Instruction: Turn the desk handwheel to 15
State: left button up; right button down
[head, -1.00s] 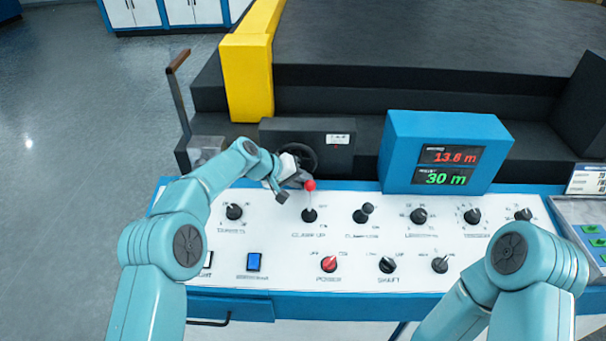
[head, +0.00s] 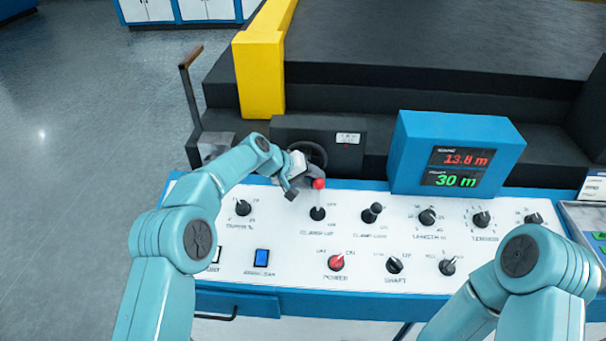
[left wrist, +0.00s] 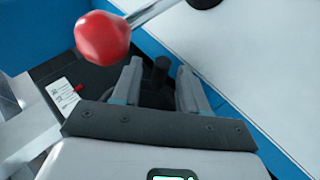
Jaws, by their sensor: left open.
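The black handwheel (head: 316,150) is on the dark box behind the desk's back edge, partly hidden by my left gripper (head: 306,172). My left gripper is at the wheel's near side. In the left wrist view its two fingers (left wrist: 160,90) are apart, with a black handle-like post (left wrist: 161,69) between them; I cannot tell if they touch it. The blue display box (head: 404,160) shows a red number that looks like 13.8 m above a green 30 m. My right arm comes in at the lower right; its gripper is out of frame.
A red-tipped lever (head: 319,184) stands close in front of my left gripper and shows large in the left wrist view (left wrist: 102,38). Several black knobs, a red power knob (head: 336,262) and a blue button (head: 262,256) are on the white panel. A yellow post (head: 259,75) stands behind.

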pick_arm(q)
jog(key=shift+s+a+r, duration=0.15)
jog(key=shift+a+r, duration=0.1)
jog(key=shift+a, duration=0.05)
jog(key=b+v, duration=0.4)
jog(key=v, duration=1.1)
jog(key=shift+s+r, duration=0.15)
jog(key=shift+s, duration=0.05)
